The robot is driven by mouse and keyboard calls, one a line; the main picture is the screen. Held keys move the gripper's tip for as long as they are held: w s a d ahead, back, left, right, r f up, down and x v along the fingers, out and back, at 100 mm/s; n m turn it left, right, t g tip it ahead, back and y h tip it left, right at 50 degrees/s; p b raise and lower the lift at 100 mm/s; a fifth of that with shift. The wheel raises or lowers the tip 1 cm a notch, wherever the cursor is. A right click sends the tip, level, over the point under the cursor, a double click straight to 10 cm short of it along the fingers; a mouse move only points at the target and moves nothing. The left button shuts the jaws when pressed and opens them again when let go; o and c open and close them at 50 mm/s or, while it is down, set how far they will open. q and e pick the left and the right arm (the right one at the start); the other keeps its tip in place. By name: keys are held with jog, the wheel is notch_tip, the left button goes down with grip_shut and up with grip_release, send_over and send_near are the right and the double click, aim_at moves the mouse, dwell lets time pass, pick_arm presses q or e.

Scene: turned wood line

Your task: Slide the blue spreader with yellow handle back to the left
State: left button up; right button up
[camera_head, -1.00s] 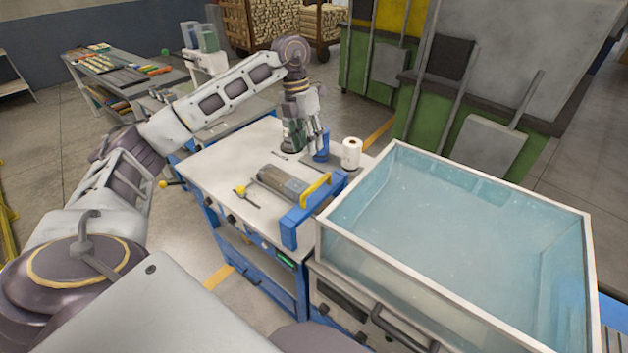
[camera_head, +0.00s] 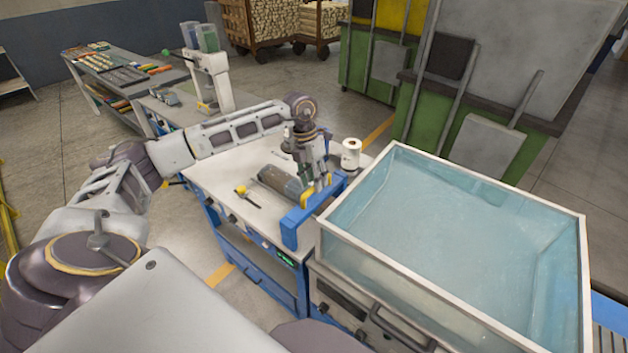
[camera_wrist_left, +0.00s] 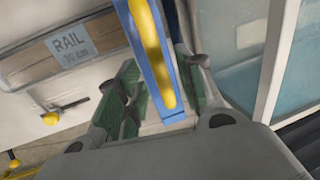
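The blue spreader (camera_head: 292,236) with its yellow handle (camera_head: 306,198) lies across the right end of the white-topped table. In the left wrist view the blue spreader (camera_wrist_left: 172,115) and yellow handle (camera_wrist_left: 150,45) run between the green-padded fingers. My left gripper (camera_head: 318,186) points down over the handle and hides its far part. In the wrist view my left gripper (camera_wrist_left: 160,88) is open, one finger on each side of the spreader, with gaps visible. My right gripper is not in view.
A block labelled RAIL (camera_wrist_left: 68,48) lies left of the spreader; it also shows in the head view (camera_head: 270,176). A water tank (camera_head: 440,230) stands close on the right. A white roll (camera_head: 351,152) stands behind.

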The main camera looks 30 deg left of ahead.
pick_arm(q)
jog(key=shift+d+f, duration=0.1)
jog(key=shift+f, duration=0.35)
jog(key=shift+c, duration=0.4)
grip_shut()
